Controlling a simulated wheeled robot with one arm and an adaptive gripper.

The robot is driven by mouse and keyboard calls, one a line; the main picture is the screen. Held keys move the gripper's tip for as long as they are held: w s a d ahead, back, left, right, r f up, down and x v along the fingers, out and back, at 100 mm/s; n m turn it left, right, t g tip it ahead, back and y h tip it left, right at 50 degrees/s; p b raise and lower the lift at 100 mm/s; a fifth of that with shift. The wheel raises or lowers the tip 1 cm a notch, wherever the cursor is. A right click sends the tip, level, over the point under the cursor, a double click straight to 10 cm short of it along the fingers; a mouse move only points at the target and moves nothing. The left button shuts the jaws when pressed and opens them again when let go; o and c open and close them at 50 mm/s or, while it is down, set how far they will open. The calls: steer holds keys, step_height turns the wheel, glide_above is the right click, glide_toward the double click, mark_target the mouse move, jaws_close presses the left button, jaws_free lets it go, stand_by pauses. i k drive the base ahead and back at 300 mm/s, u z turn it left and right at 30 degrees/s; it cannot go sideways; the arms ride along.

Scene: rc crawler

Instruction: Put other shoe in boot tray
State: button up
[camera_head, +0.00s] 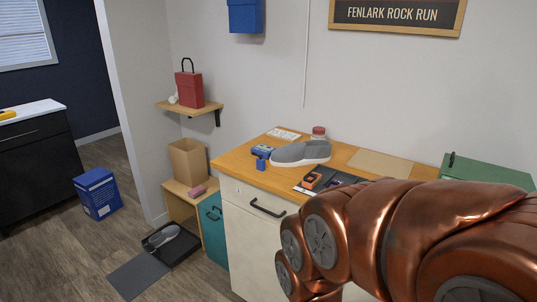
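A grey shoe (300,153) with a pale sole lies on the wooden top of the cabinet, near its back edge. The black boot tray (181,252) is on the floor at the lower left, beside the teal-fronted unit. Another grey shoe (163,236) lies in the tray. My copper-coloured arm fills the lower right and hides part of the cabinet. My gripper's fingers do not show, so I cannot see what it holds.
A grey mat (138,275) adjoins the tray. A blue box (98,193) stands on otherwise open floor.

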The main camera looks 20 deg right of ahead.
mark_target(179, 248)
steer(key=u, duration=0.55)
steer(key=i, duration=1.4)
steer(key=z, duration=0.5)
